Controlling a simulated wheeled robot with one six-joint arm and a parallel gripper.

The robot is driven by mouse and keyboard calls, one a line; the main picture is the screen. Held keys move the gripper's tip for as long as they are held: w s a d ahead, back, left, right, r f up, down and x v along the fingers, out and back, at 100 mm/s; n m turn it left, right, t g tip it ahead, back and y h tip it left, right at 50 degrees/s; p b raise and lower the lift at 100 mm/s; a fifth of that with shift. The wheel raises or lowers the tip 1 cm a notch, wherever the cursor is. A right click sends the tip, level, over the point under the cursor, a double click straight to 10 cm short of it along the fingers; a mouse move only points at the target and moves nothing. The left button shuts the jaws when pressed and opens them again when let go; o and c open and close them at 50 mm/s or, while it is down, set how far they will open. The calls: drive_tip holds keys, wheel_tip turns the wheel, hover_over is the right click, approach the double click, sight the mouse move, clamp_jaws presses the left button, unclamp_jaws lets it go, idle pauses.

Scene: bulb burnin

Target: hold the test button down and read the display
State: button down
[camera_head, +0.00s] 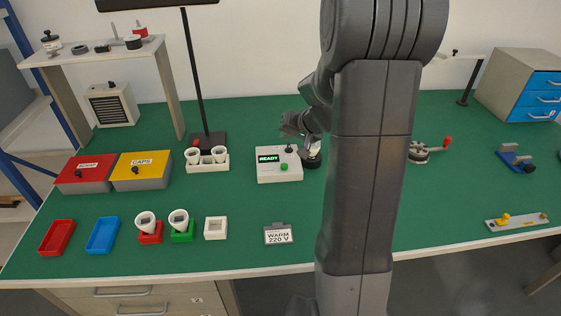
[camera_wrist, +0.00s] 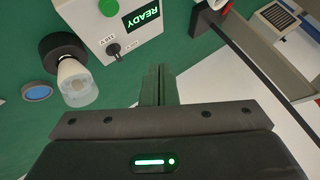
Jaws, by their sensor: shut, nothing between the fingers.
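The white test box (camera_head: 279,174) stands mid-table, its display (camera_head: 268,158) lit green and reading READY. The green test button (camera_head: 284,167) is on its top face, with a dark toggle switch (camera_head: 289,149) behind it. The wrist view shows the display (camera_wrist: 142,16), the button (camera_wrist: 108,7) at the top edge and the toggle (camera_wrist: 113,48) between voltage labels. A bulb (camera_wrist: 77,84) sits in a black socket beside the box. My gripper (camera_wrist: 158,72) is shut and empty, apart from the button; in the head view my arm partly hides it.
A card (camera_head: 278,236) reading WARM 220 V stands in front of the box. Red and yellow bins (camera_head: 140,182) are farther left. Green table around the card is clear.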

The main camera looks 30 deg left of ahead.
drive_tip(key=shift+f, duration=0.1)
drive_tip(key=b, duration=0.6)
hover_over(286, 167)
wheel_tip(286, 167, down, 8)
drive_tip(key=shift+r, duration=0.2)
drive_tip(key=shift+f+b, duration=0.55)
drive_tip(key=shift+b, duration=0.1)
drive_tip(key=shift+f, duration=0.1)
idle(1.3)
drive_tip(key=shift+f+b, duration=0.35)
drive_tip(key=shift+b, duration=0.35)
drive_tip(key=shift+f+b, duration=0.4)
drive_tip(key=shift+b, duration=0.15)
idle(0.4)
drive_tip(key=shift+r, duration=0.1)
idle(1.5)
drive_tip(key=shift+d+r+p, duration=0.1)
drive_tip(key=shift+r+p, duration=0.4)
drive_tip(key=shift+r, duration=0.3)
